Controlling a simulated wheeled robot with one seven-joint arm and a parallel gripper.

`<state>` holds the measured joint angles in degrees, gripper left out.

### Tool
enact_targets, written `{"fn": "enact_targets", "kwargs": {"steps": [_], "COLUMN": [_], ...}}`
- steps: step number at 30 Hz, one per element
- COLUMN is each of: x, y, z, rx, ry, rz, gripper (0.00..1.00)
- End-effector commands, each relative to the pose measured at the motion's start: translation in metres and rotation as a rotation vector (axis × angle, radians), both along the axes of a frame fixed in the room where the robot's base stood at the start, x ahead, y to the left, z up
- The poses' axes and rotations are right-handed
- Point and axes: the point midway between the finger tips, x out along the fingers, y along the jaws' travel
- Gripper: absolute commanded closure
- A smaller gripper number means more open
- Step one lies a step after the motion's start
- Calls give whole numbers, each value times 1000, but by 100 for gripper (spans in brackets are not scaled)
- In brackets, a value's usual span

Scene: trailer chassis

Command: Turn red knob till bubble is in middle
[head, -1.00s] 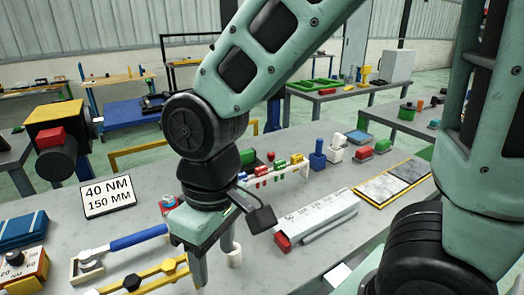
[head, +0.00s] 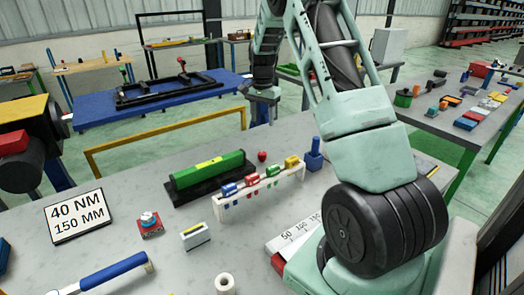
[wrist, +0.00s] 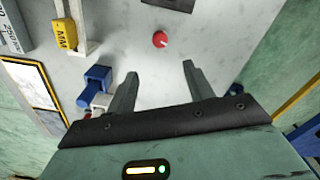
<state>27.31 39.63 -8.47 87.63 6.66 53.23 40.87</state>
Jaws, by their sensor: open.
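The red knob (head: 262,156) is small and round and sits on the grey bench just right of a green spirit level (head: 207,172). The level has a yellow window on top and rests on a black base. The bubble is too small to make out. In the wrist view the red knob (wrist: 160,39) lies ahead of my open gripper (wrist: 159,72), roughly centred between the two fingers and apart from them.
A white rack (head: 262,192) with coloured pieces stands in front of the level. A blue block with a post (head: 314,157) is to the right of the knob. A sign (head: 77,215) stands at left. A yellow rail (head: 165,142) runs behind the bench.

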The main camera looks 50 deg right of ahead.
Motion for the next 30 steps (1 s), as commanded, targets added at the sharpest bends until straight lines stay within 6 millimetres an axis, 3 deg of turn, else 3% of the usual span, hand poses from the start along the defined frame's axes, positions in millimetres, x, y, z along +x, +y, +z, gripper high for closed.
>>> {"fn": "enact_targets", "kwargs": {"steps": [12,18,24,30], "x": [-1,0,1,1], "y": [2,1,1,1], "z": [-87,-122,-140,-145], "rx": [4,3,1,0], "ry": [4,2,0,-1], "rz": [2,3,4,4], "gripper": [48,48,48,48]}}
